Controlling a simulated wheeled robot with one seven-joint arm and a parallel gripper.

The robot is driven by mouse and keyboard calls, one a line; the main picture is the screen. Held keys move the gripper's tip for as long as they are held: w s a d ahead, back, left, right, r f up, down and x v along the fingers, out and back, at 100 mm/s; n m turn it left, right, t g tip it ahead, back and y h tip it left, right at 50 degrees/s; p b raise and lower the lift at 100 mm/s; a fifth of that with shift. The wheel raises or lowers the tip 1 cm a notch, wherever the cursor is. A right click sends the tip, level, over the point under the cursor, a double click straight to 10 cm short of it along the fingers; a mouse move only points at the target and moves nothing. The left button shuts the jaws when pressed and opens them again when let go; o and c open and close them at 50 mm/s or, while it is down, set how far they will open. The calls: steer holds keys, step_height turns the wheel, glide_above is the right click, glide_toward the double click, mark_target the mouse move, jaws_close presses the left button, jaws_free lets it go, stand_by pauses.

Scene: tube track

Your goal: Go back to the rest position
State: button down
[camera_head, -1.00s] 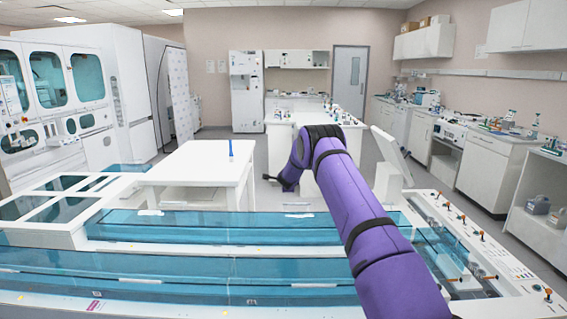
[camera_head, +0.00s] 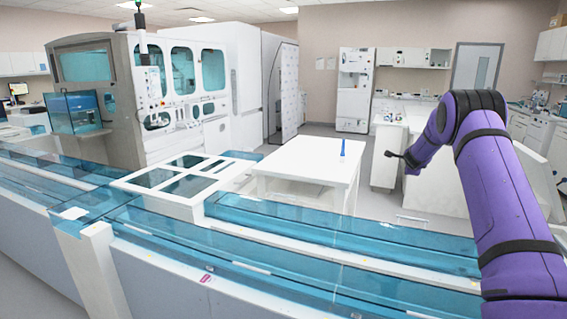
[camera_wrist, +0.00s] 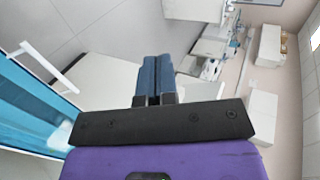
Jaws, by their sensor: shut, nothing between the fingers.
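My gripper (camera_head: 390,154) is at the end of my purple arm, on the right in the head view. It hangs in the air to the right of the white table and holds nothing. In the wrist view its two dark blue fingers (camera_wrist: 152,78) lie side by side, shut together. The wrist view is turned on its side and shows grey floor and lab furniture beyond the fingers.
The blue-covered tube track (camera_head: 330,237) runs across the front. Behind it stands a white table (camera_head: 310,160) with an upright blue tube (camera_head: 343,148). A large white machine (camera_head: 185,90) with teal windows is at the left. Floor shows beyond the table.

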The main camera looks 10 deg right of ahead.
steer(key=s+a+r+n+y, duration=0.2)
steer(key=s+a+r+n, duration=0.1)
steer(key=a+r, duration=0.5)
steer(key=s+a+r+n+y, duration=0.2)
steer(key=s+a+r+n, duration=0.2)
steer(key=a+r, duration=0.4)
steer(key=s+a+r+n+y, duration=0.3)
steer(key=s+a+r+n, duration=0.45)
steer(key=s+a, duration=0.8)
steer(key=s+a+r+n+g, duration=0.1)
steer(key=s+a+n, duration=0.25)
steer(key=s, duration=0.65)
steer(key=s+a+r+n+g, duration=0.15)
steer(key=s+a, duration=0.35)
steer(key=s, duration=0.5)
steer(key=s+a+f+n+g, duration=0.1)
steer(key=s+f+n, duration=0.1)
steer(key=s, duration=0.7)
steer(key=s+f+n+g, duration=0.1)
steer(key=s+f+n, duration=0.2)
steer(key=s, duration=0.6)
steer(key=shift+s+a+f, duration=0.15)
steer(key=shift+a+f, duration=0.2)
steer(key=shift+f, duration=0.5)
